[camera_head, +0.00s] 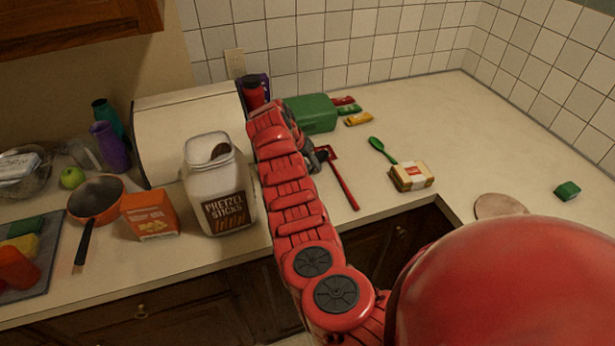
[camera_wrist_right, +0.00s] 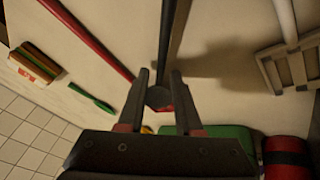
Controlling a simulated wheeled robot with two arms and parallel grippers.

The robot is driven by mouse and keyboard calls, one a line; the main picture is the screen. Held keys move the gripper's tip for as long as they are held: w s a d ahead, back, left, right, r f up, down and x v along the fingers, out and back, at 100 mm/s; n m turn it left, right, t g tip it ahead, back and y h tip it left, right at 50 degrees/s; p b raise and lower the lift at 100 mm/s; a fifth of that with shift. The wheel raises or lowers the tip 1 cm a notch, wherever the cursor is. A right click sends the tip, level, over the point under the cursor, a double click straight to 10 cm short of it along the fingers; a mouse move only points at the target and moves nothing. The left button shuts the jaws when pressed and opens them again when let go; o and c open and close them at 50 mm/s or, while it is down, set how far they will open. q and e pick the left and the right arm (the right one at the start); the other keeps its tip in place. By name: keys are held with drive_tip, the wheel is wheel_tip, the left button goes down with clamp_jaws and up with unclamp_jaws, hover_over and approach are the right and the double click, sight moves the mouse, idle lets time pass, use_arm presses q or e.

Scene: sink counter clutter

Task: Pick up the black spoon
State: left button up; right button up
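In the right wrist view, a long dark utensil, which looks like the black spoon (camera_wrist_right: 170,40), runs down from the top edge to a rounded dark end between the fingers of my right gripper (camera_wrist_right: 159,74). The fingers stand apart, one on each side. Whether they press on it cannot be told. In the head view my right arm reaches over the counter, and the right gripper (camera_head: 318,157) shows only partly as a dark shape beside the forearm. The spoon cannot be made out there. My left gripper is in neither view.
A green box (camera_head: 315,113) stands behind. The pretzel jar (camera_head: 216,185) is close on the left. The back right counter is clear.

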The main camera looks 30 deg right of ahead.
drive_tip(key=shift+f, duration=0.15)
clamp_jaws()
idle(0.4)
